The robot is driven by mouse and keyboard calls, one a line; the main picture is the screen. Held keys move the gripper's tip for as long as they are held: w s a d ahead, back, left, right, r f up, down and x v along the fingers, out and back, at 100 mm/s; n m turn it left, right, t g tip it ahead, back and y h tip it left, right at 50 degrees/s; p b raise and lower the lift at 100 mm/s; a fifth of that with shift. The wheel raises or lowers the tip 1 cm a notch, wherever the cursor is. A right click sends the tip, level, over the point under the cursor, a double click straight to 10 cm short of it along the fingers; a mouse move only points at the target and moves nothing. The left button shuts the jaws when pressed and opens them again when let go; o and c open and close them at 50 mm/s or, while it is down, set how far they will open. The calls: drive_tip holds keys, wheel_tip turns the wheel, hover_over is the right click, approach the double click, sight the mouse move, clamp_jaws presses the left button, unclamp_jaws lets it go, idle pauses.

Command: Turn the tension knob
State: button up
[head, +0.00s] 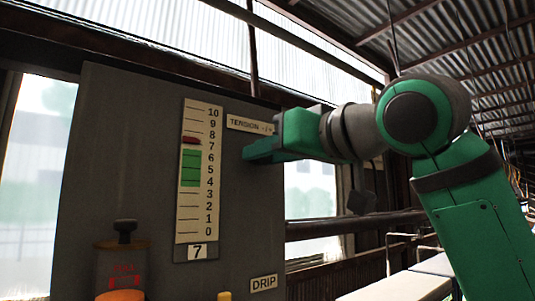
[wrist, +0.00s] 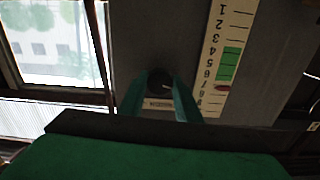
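The tension knob (wrist: 160,80) is a dark round knob with a pale mark, on the grey panel in the wrist view. My gripper (wrist: 160,76) has one green finger on each side of it, and the fingertips appear to touch its sides. In the head view my gripper (head: 250,153) is against the panel below the "TENSION - / +" label (head: 250,125), and it hides the knob. The vertical gauge (head: 186,215) runs from 0 to 10. Its red marker (head: 191,140) sits between 7 and 8, just above the green band (head: 191,168). A small plate (head: 197,251) below reads 7.
A "DRIP" label (head: 264,283) is at the lower right. Windows and a rail (head: 350,223) lie beyond.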

drive_tip(key=c, duration=0.3)
drive_tip(key=shift+c, duration=0.2)
drive_tip(key=shift+n, duration=0.3)
drive_tip(key=n, duration=0.8)
idle(0.5)
drive_tip(key=o, duration=1.1)
drive_tip(key=shift+c, duration=0.2)
drive_tip(key=shift+s, duration=0.1)
